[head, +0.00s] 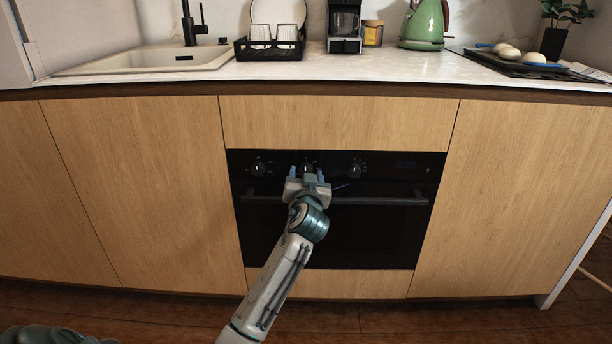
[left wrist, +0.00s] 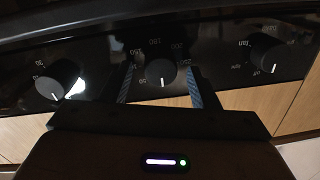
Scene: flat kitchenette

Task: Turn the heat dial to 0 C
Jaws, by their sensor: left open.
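The heat dial is the middle black knob (head: 308,167) on the oven's control panel, ringed by temperature numbers. In the left wrist view this dial (left wrist: 161,73) sits between my fingers, with its white pointer mark towards the bottom of the picture. The exact number at the mark is not readable. My left gripper (head: 307,175) is open in front of the panel, one finger on each side of the dial. A gap shows between the dial and each finger in the left wrist view. In the head view the gripper partly hides the dial. My right gripper is not in view.
A left knob (head: 258,168) and a right knob (head: 356,169) flank the dial. The oven handle (head: 380,201) runs just below them. The wooden drawer front (head: 340,122) and countertop (head: 320,72) are above. Floor in front is clear.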

